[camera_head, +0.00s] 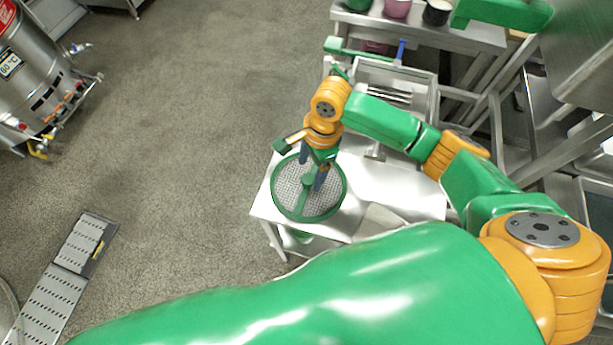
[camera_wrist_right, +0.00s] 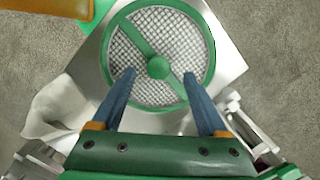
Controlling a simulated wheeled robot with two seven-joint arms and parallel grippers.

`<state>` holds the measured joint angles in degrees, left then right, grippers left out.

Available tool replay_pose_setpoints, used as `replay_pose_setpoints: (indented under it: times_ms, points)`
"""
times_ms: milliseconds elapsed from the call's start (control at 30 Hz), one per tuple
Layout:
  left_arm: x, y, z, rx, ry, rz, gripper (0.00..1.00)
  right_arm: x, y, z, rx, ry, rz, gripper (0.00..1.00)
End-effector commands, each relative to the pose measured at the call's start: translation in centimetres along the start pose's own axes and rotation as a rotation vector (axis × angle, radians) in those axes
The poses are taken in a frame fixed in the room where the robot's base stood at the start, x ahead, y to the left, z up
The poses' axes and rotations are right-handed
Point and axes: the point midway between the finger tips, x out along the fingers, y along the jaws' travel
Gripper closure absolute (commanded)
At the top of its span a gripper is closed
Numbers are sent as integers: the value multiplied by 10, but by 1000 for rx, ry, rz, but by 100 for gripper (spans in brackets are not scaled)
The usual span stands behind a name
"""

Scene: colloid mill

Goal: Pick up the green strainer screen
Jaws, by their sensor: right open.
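The green strainer screen (camera_head: 290,192) is a round grey mesh disc with a green rim, a green crossbar and a round central knob. It lies on the near left corner of a white table (camera_head: 377,188). My right gripper (camera_head: 313,178) points down over it, with its two blue fingers open. In the right wrist view the screen (camera_wrist_right: 185,48) fills the upper middle. There the right gripper (camera_wrist_right: 160,74) has one fingertip on each side of the knob, with a gap on both sides. I cannot tell the exact height of the fingertips. My left gripper is not in view.
A metal tray or frame (camera_head: 390,95) stands behind on the table side, with a blue-handled tool (camera_head: 400,50) near it. A white cloth-like item (camera_wrist_right: 55,108) lies beside the screen. A steel tank (camera_head: 35,75) stands far left.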

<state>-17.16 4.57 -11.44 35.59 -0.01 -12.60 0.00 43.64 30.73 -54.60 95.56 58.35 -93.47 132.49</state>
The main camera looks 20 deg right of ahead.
Motion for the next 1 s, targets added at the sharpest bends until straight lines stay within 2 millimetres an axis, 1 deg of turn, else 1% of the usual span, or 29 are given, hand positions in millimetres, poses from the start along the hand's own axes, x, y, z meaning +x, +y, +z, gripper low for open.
replay_pose_setpoints:
  times_ms: [67,100,167,233,400,433,467,500,567,600,700,1000]
  points:
    - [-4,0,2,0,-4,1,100,15,4,-2,1,2,4,23]
    - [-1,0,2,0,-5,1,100,24,4,-2,1,1,2,23]
    - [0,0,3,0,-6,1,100,32,3,-2,0,1,0,23]
    - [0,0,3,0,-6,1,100,36,3,-2,-1,1,-2,23]
    - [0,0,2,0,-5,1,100,36,3,-2,-2,0,-3,23]
    - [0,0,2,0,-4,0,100,36,3,-2,-2,0,-3,29]
    - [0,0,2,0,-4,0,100,36,3,-2,-2,0,-3,37]
    - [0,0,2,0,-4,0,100,36,3,-2,-2,0,-3,48]
    - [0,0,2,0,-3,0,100,36,3,-2,-2,0,-3,64]
    - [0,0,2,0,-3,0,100,36,3,-2,-2,0,-3,75]
    - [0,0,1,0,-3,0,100,36,3,-2,-2,0,-3,100]
    - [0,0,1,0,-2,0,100,35,2,-1,-2,0,-4,100]
